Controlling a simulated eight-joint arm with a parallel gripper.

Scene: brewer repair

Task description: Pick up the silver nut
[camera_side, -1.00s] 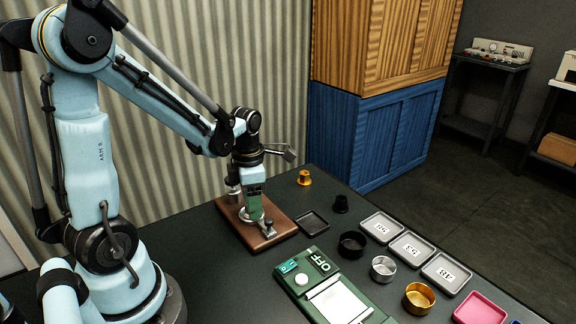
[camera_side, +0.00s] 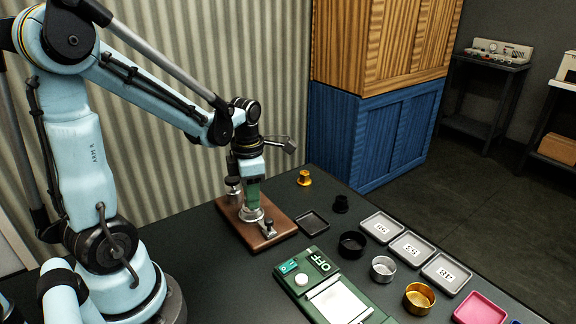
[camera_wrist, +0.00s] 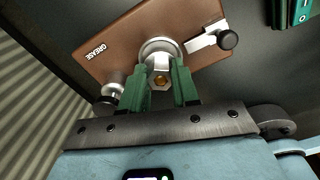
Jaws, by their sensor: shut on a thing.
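My gripper (camera_wrist: 160,74) is shut on a small silver piece, which appears to be the silver nut (camera_wrist: 161,68), between its two green fingers. A brass-coloured centre shows in it. Behind it in the wrist view is a round silver fitting (camera_wrist: 158,48) on a brown board (camera_wrist: 115,35) marked GREASE. In the side view my gripper (camera_side: 253,203) is just over that fitting (camera_side: 251,215) on the board (camera_side: 278,231). The nut is too small or hidden to make out there, and I cannot tell how far it is above the fitting.
A black-knobbed lever (camera_wrist: 209,40) lies beside the fitting, and a silver-and-black post (camera_side: 233,189) stands at the board's left. To the right are a dark square tray (camera_side: 313,223), a green scale (camera_side: 325,285), several round cups and numbered trays, and a gold part (camera_side: 304,178).

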